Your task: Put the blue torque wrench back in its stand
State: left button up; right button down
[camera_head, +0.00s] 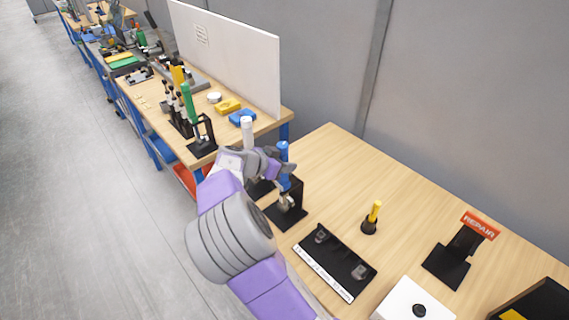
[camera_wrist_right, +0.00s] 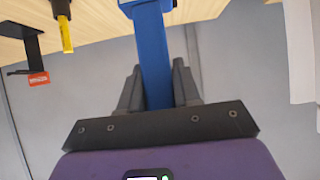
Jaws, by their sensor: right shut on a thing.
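The blue torque wrench (camera_head: 284,151) stands about upright at its black stand (camera_head: 289,215) on the near table. My right gripper (camera_head: 270,163) is shut around the wrench's blue handle. The handle also shows between the two dark fingers in the right wrist view (camera_wrist_right: 152,60). The wrench's lower end is by the stand's upright, but I cannot tell whether it is seated. My left gripper is not in view.
A black tray (camera_head: 336,262), a yellow-handled driver (camera_head: 372,217) in a holder and a red REPAIR sign (camera_head: 481,226) are to the right. Bare table lies behind the stand.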

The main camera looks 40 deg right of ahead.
jog(key=c, duration=0.7)
grip_release()
jog(key=shift+c, duration=0.2)
jog(key=shift+f, duration=0.1)
jog(key=shift+f, duration=0.1)
